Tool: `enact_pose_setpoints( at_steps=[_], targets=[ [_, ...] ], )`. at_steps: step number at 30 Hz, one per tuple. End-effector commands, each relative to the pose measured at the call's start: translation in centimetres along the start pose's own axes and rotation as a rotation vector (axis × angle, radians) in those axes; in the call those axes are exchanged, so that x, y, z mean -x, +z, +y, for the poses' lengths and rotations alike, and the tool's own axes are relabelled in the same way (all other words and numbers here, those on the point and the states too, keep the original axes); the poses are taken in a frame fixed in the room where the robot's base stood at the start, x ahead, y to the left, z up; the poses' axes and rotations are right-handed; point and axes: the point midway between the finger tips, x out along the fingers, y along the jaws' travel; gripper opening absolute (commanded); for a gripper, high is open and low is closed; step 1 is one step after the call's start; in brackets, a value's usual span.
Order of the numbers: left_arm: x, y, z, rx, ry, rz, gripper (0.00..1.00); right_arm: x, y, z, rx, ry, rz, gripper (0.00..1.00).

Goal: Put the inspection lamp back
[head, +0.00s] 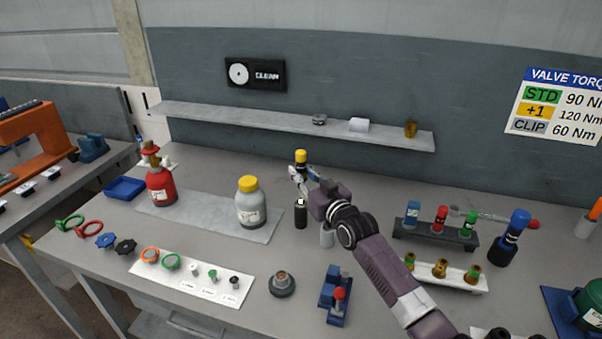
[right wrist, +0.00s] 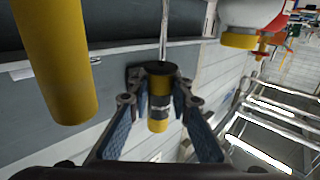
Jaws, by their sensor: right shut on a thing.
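The inspection lamp (head: 301,157) is a slim upright cylinder with a yellow top and a dark band. My right gripper (head: 299,175) is shut on it in mid-bench, and the fingers hide its middle. In the right wrist view the lamp (right wrist: 159,100), yellow and black, sits between the two fingers (right wrist: 170,110) of the gripper. My left gripper is out of view.
A white bottle with yellow cap (head: 251,205) and a red bottle (head: 160,187) stand to the left. A shelf (head: 240,120) runs behind. A dark rack (head: 435,236) stands right.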

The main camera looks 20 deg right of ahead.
Motion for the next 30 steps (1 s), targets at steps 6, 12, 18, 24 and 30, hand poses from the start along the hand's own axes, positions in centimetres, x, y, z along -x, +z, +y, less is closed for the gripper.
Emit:
enact_pose_setpoints(
  at_steps=[6, 12, 18, 24, 30],
  targets=[
    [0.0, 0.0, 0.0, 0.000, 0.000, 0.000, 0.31, 0.0, -0.1, 0.0, 0.001, 0.000, 0.002, 0.00],
    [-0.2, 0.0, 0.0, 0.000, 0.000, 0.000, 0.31, 0.0, 0.2, 0.0, 0.001, 0.000, 0.002, 0.00],
    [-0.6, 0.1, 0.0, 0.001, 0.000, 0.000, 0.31, 0.0, 0.7, 0.0, 0.001, 0.000, 0.002, 0.00],
    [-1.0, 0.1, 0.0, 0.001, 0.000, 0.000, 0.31, 0.0, 1.2, 0.0, 0.001, 0.000, 0.001, 0.00],
    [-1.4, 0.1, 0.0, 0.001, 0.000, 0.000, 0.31, 0.0, 1.7, 0.0, 0.001, 0.000, 0.001, 0.00]
  ],
)
